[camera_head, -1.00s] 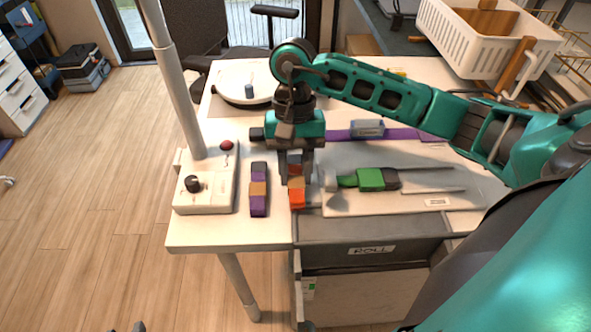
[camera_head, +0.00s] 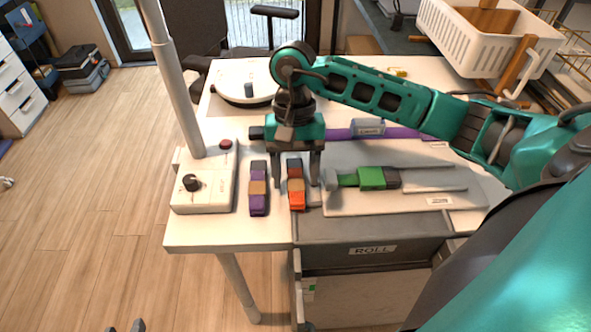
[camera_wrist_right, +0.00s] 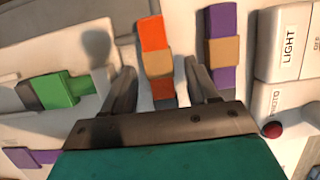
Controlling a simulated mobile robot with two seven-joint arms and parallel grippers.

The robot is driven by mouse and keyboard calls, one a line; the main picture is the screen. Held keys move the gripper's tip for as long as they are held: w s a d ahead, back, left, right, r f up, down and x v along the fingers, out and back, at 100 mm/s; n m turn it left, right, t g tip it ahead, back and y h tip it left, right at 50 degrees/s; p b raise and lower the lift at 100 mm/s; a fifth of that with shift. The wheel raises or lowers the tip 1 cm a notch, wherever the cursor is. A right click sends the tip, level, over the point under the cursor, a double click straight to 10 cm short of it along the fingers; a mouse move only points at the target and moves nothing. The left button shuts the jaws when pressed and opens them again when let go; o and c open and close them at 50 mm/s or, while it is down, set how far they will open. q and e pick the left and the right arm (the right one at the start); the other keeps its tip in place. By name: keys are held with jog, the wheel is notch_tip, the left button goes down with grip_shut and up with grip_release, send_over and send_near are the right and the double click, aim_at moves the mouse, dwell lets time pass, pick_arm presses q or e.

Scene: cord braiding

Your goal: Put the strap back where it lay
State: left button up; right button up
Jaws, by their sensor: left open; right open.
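An orange strap with a tan band (camera_head: 297,199) lies flat on the white table (camera_head: 225,233). A purple strap with a tan band (camera_head: 258,203) lies to its left, roughly parallel. My right gripper (camera_head: 296,185) points down with its fingers apart, one on each side of the orange strap. In the right wrist view the orange strap (camera_wrist_right: 155,36) lies between the open fingers (camera_wrist_right: 161,70), with gaps on both sides. The purple strap (camera_wrist_right: 222,50) is outside them. Two small tips of my left gripper (camera_head: 125,327) show at the bottom edge, apart and empty, away from the table.
A green piece (camera_head: 371,178) sits on a pale board (camera_head: 400,205) right of the gripper. A long purple strip (camera_head: 405,133) lies behind it. A control box with a knob (camera_head: 205,203) stands at the left, beside a pole (camera_head: 178,90). A round white device (camera_head: 243,78) is behind.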

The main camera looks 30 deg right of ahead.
jog(key=shift+r, duration=0.1)
jog(key=shift+r+p, duration=0.2)
jog(key=shift+p, duration=0.15)
jog(key=p+v, duration=0.1)
jog(key=v, duration=1.1)
jog(key=shift+s+r, duration=0.1)
